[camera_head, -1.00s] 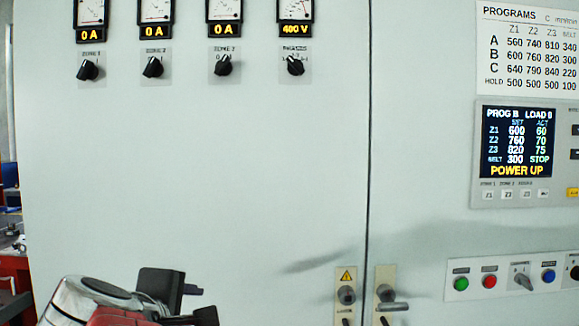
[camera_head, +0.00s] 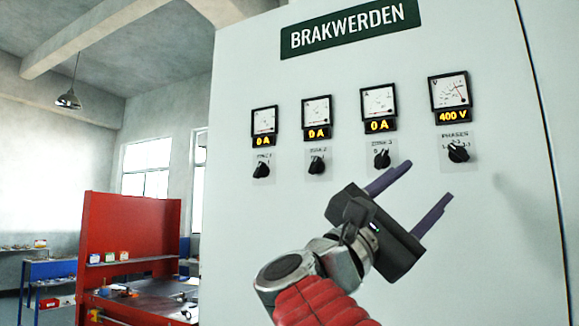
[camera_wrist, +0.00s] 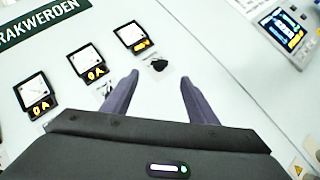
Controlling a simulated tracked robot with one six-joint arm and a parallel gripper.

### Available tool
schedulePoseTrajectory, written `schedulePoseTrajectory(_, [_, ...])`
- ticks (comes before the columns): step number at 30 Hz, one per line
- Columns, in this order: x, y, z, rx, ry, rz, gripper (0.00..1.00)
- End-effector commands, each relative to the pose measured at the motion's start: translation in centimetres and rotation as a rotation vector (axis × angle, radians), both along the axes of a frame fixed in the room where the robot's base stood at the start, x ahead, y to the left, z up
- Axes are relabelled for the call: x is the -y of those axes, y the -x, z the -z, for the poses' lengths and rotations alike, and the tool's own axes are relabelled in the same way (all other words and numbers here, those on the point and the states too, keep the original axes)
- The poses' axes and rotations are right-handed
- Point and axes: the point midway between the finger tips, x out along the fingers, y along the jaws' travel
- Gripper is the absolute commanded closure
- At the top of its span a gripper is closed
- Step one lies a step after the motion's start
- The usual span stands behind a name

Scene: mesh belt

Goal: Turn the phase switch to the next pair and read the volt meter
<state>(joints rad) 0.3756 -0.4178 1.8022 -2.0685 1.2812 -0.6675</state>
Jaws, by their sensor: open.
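The phase switch (camera_head: 458,152), a black knob on a small plate marked PHASES, sits below the volt meter (camera_head: 449,92) on the pale cabinet. The volt meter's display reads 400 V. My gripper (camera_head: 420,182) is open and empty, below and left of the phase switch and apart from it. In the wrist view the knob (camera_wrist: 158,64) shows ahead of the open fingers (camera_wrist: 157,88), between their lines, with the volt meter (camera_wrist: 132,36) beyond it. The exact pointer position of the switch is too small to tell.
Three ammeters (camera_head: 317,112) reading 0 A, each with a black zone knob (camera_head: 317,165) below, stand left of the volt meter. A red workbench (camera_head: 130,235) is at the left. The wrist view also shows a control screen (camera_wrist: 282,30) at right.

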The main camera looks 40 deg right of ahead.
Motion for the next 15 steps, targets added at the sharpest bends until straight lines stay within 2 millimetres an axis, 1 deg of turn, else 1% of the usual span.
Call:
schedulePoseTrajectory(10, [0.13,0.03,0.00,0.001,-0.002,0.000,0.47])
schedulePoseTrajectory(15, [0.80,0.10,-0.34,0.002,-0.003,0.000,0.47])
